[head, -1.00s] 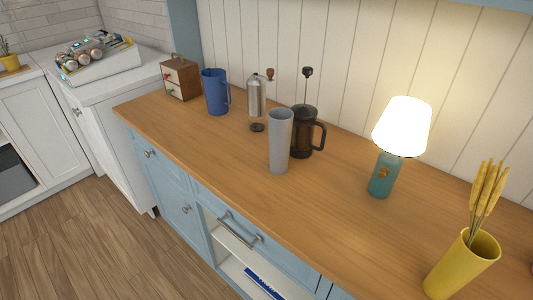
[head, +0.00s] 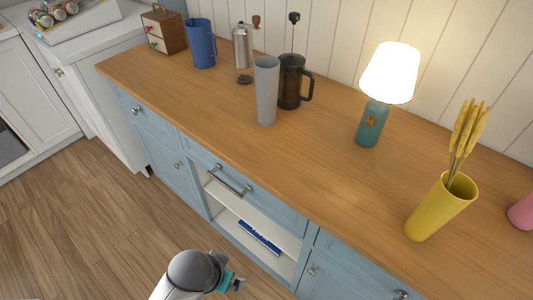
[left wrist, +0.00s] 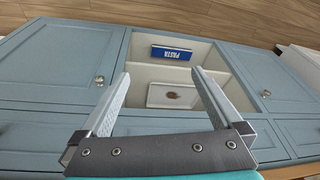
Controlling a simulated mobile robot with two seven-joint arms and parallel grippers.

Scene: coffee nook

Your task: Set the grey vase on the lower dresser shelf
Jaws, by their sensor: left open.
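The grey vase (head: 266,92), a tall tapered cylinder, stands upright on the wooden dresser top, just left of the black French press. The dresser's open niche is below the counter; its lower shelf (head: 282,259) holds a blue pasta box (head: 258,237). In the left wrist view, which is upside down, the pasta box (left wrist: 171,53) shows beyond the shelf board. My left gripper (head: 238,283) is open and empty, low in front of the dresser, well away from the vase. Its spread fingers (left wrist: 160,78) frame the niche in the wrist view. My right gripper is out of view.
The French press (head: 291,82) stands close to the vase. A blue pitcher (head: 201,44), grinder (head: 241,46), lit lamp (head: 369,122) and yellow vase (head: 438,208) are on the counter. A white tray with a brown item (left wrist: 172,95) occupies the niche's upper shelf.

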